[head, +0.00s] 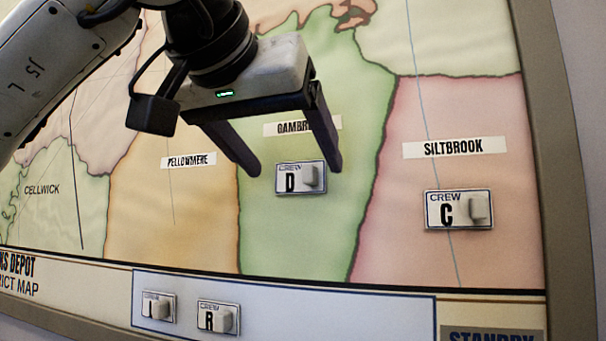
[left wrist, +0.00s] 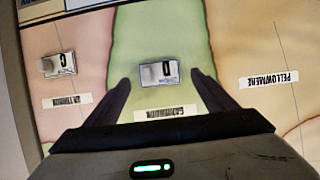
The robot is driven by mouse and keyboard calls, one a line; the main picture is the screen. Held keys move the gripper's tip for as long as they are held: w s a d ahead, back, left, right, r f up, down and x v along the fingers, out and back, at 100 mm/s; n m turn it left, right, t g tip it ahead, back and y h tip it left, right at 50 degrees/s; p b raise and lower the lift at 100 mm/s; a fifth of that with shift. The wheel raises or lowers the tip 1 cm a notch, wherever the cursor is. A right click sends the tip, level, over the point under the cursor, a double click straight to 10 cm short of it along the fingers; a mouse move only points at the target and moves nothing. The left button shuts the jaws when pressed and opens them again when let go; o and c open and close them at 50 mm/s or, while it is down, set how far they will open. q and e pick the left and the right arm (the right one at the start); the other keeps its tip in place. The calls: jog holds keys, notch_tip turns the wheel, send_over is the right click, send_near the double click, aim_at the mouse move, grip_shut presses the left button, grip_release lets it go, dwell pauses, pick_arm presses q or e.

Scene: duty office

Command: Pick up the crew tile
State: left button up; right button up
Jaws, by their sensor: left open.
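The crew D tile (head: 300,178) is a small white tile with a raised grip block, on the green region of the wall map, under a partly covered label. My left gripper (head: 296,172) is open, with one finger on each side of this tile. In the left wrist view the same tile (left wrist: 159,73) appears upside down just beyond and between the open fingertips (left wrist: 160,80). I cannot tell whether a finger touches it. Another tile, crew C (head: 459,209), sits on the pink Siltbrook region; it also shows in the left wrist view (left wrist: 57,65). My right gripper is not in view.
Two more crew tiles, one marked I (head: 158,307) and one marked R (head: 218,318), sit on a pale strip (head: 350,312) along the map's lower edge. A standby label (head: 492,334) is at lower right. The board's frame (head: 553,150) runs down the right side.

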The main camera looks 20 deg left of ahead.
pick_arm(q)
jog(key=shift+w+f, duration=0.15)
jog(key=shift+w, duration=0.25)
jog(key=shift+c, duration=0.4)
jog(key=c, duration=1.2)
jog(key=shift+s+r, duration=0.15)
jog(key=shift+r, duration=0.55)
notch_tip(320, 180, up, 5)
jog(key=shift+s+d+r+p, duration=0.1)
jog(key=shift+s+r+p, duration=0.1)
jog(key=shift+p, duration=0.6)
jog(key=s, duration=0.6)
jog(key=s+b, duration=0.1)
jog(key=s, duration=0.6)
jog(key=s+b, duration=0.1)
jog(key=s, duration=0.5)
jog(key=shift+s+a+r, duration=0.1)
jog(key=shift+s+a, duration=0.1)
jog(key=shift+a, duration=0.2)
